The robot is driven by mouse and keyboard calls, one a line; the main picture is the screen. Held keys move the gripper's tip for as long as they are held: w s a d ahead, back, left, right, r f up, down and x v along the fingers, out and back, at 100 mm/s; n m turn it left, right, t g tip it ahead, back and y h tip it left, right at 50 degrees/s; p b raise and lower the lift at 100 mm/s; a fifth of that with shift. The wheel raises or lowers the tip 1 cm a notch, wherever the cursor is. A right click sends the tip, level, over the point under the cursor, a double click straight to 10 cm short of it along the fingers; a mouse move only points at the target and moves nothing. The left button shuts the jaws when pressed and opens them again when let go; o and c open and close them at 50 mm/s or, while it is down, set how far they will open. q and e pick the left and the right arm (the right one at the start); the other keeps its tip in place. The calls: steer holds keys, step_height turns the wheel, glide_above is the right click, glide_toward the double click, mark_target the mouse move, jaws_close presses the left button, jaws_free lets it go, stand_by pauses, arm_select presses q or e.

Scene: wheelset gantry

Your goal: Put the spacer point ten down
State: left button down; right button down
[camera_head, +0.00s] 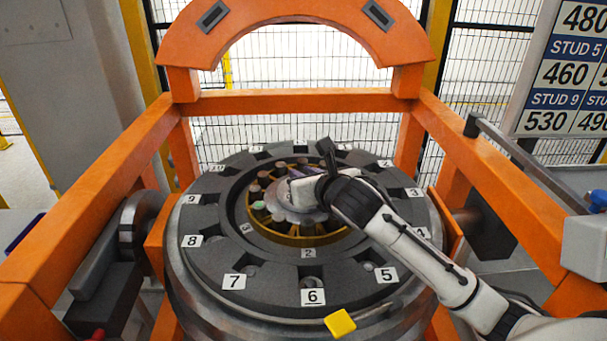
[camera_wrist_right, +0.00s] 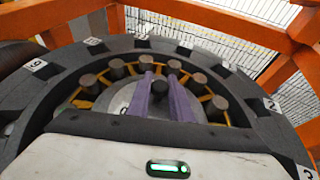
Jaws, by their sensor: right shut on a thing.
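My right gripper (camera_head: 298,172) reaches in from the right over the middle of the dark round wheel (camera_head: 205,275). In the right wrist view its two purple fingers (camera_wrist_right: 161,90) are closed about a dark short cylinder, which I take to be the spacer (camera_wrist_right: 160,87). The spacer is mostly hidden by my wrist in the head view. The wheel's rim has numbered slots; the small label (camera_head: 217,168) at its upper left, past 9, looks like 10. My left gripper is in neither view.
Several similar cylinders (camera_wrist_right: 88,80) stand in a yellow spoked ring (camera_head: 318,239) inside the wheel. An orange gantry frame (camera_head: 300,102) surrounds the wheel. A yellow block (camera_head: 340,322) is at the front edge. A number board (camera_head: 565,70) stands at right.

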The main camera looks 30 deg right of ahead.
steer(key=shift+f, duration=0.1)
steer(key=c, duration=1.6)
jaws_free()
steer(key=v, duration=1.2)
